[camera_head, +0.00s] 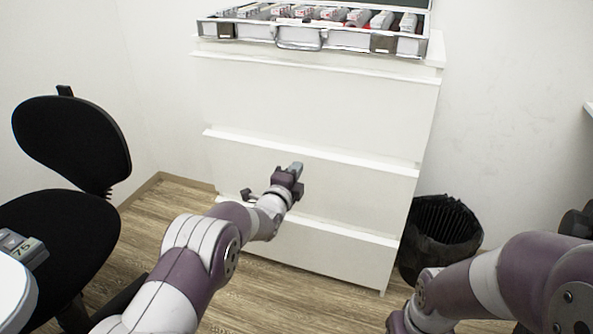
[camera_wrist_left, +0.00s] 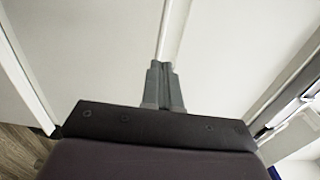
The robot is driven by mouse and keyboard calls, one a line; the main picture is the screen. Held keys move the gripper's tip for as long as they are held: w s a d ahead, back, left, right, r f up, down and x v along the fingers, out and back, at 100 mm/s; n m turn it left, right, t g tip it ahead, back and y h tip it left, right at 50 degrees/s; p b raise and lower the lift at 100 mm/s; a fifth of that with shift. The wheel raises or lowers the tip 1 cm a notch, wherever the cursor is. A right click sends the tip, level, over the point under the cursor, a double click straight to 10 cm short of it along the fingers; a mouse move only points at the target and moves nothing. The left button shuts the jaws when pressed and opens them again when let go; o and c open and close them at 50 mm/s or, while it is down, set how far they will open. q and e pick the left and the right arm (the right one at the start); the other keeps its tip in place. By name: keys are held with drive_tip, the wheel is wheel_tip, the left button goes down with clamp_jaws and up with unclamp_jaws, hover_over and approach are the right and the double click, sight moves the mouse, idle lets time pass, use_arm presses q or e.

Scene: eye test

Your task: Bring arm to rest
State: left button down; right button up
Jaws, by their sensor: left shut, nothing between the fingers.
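My left gripper (camera_head: 295,168) is in front of the white drawer cabinet (camera_head: 315,102) in the head view. Its fingers are together with nothing between them. In the left wrist view the closed grey fingers (camera_wrist_left: 163,84) point toward the pale drawer fronts (camera_wrist_left: 100,55). I cannot tell the exact gap to the cabinet. My right arm (camera_head: 500,280) comes in at the lower right, and its gripper is outside the head view.
An open silver case (camera_head: 345,40) with several items stands on top of the cabinet. A black bin (camera_head: 440,235) stands right of the cabinet, near my right arm. A black office chair (camera_head: 70,145) is at the left, beside a white table edge (camera_head: 15,295).

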use_arm(q)
drive_tip(key=p+v, duration=0.4)
drive_tip(key=v, duration=0.5)
drive_tip(key=s+a+f+n+g+y, duration=0.45)
drive_tip(key=s+f+n+g, duration=0.45)
drive_tip(key=s+f+n, duration=0.25)
drive_tip(key=s+a+r+n+g+p, duration=0.1)
drive_tip(key=s+a+r+n+g, duration=0.15)
drive_tip(key=s, duration=0.45)
drive_tip(key=s+a+r+n+g+y+p, duration=0.1)
drive_tip(key=s+a+r+n+g, duration=0.15)
drive_tip(key=s, duration=0.35)
drive_tip(key=s+a+r+n+g+p, duration=0.1)
drive_tip(key=s+a+r+n+g, duration=0.2)
drive_tip(key=s, duration=0.4)
wheel_tip(320, 180, up, 43)
drive_tip(key=s+n+t+p, duration=0.1)
drive_tip(key=n+p, duration=0.1)
drive_tip(key=p, duration=3.7)
drive_tip(key=shift+s, duration=0.3)
